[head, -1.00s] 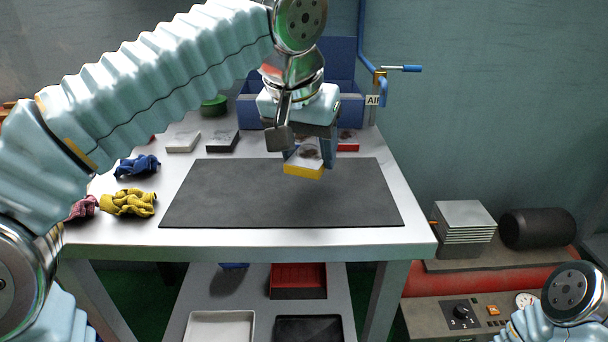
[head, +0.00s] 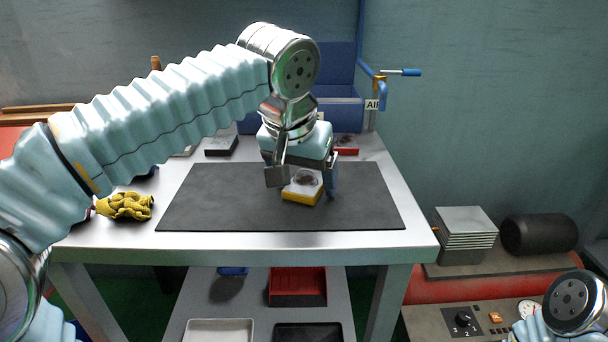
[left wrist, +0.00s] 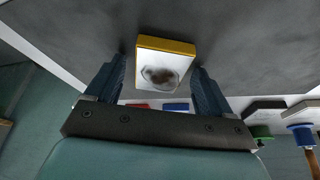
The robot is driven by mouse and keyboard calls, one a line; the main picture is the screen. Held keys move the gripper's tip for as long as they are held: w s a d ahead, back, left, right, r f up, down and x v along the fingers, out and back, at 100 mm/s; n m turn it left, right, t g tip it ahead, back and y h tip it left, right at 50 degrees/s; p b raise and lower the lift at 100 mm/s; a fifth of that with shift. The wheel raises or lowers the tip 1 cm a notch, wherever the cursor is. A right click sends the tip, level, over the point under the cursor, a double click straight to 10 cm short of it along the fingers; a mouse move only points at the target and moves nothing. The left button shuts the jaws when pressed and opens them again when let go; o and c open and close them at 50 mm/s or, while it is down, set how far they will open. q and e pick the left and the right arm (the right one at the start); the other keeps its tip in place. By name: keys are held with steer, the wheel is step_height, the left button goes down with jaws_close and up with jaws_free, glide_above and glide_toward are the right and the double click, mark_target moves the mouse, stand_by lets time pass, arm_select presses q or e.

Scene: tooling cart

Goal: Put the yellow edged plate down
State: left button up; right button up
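The yellow edged plate (head: 302,187) is a small block with a white top, a dark smudge and a yellow edge. It appears to rest flat on the dark mat (head: 220,205), right of the mat's middle. My left gripper (head: 306,184) is over the plate with a finger on either side. In the left wrist view, the plate (left wrist: 163,68) lies between the fingers, with narrow gaps beside it, so the gripper looks open. My right gripper is out of view; only part of that arm shows at bottom right.
Blue bins (head: 345,110) are at the back. The mat's front and right are clear.

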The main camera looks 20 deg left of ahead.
arm_select(q)
steer(key=shift+r, duration=0.3)
steer(key=p+v, duration=0.3)
steer(key=v, duration=0.8)
steer(key=shift+s+r, duration=0.25)
steer(key=shift+r, duration=0.1)
